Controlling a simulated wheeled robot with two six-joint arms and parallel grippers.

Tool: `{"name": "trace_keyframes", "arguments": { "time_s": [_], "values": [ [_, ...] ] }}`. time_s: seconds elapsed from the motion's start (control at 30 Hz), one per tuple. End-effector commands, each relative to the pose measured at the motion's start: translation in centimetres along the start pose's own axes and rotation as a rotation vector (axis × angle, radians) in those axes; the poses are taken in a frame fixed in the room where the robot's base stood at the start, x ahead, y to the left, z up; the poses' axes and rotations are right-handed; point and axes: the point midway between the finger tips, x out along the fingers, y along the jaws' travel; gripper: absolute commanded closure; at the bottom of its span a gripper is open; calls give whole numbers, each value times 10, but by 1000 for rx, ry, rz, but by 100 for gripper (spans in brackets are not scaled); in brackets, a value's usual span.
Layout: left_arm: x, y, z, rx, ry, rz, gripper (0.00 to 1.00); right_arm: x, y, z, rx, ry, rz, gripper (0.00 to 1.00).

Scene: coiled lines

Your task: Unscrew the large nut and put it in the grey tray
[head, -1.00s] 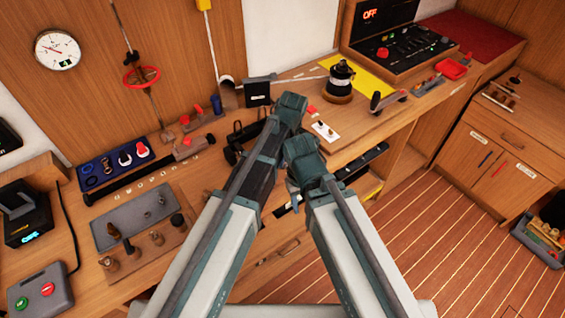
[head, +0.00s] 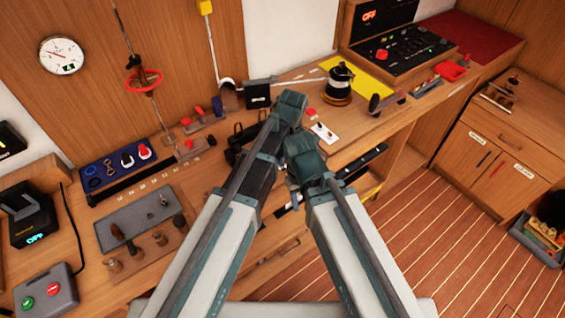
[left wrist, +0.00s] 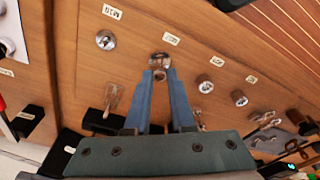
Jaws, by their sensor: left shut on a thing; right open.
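In the left wrist view my left gripper (left wrist: 160,76) has its two blue fingers closed together at the tips on a shiny metal nut, the large nut (left wrist: 160,60), beside a small white label. Whether its thread still engages a stud cannot be seen. In the head view my left wrist (head: 290,105) covers the fingers and the nut. My right wrist (head: 305,158) is just below and right of it; the right gripper is open, its fingers mostly hidden. The grey tray (head: 130,213) lies on the bench at the left, apart from both grippers.
Other metal fittings (left wrist: 105,40) (left wrist: 205,84) (left wrist: 240,97) stand in a labelled row on either side. A wooden board with several pegs (head: 158,239) lies along the tray's front. A blue tool holder (head: 95,172) lies behind the tray. A white switch plate (head: 322,132) is to the right.

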Motion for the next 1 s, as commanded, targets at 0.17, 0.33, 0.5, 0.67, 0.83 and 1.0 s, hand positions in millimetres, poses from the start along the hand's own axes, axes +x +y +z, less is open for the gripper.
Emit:
{"name": "trace_keyframes", "arguments": {
  "time_s": [0.17, 0.33, 0.5, 0.67, 0.83, 1.0],
  "values": [
    [-12, 0, 3, 8, 0, 1, 100, -12, -1, -3, -6, 1, 0, 50],
    [-20, 0, 2, 8, 0, 1, 100, -20, 0, -3, -6, 1, 0, 50],
    [-28, 0, 1, 8, 0, 1, 100, -28, 0, -2, -6, 1, 0, 50],
    [-32, 0, 1, 8, 0, 1, 100, -32, 1, -2, -6, 1, 0, 50],
    [-31, 0, 1, 8, 0, 1, 100, -30, 1, -2, -6, 1, 0, 50],
    [-31, 0, 1, 8, 0, 1, 100, -30, 1, -2, -6, 0, 0, 50]
  ]
}}
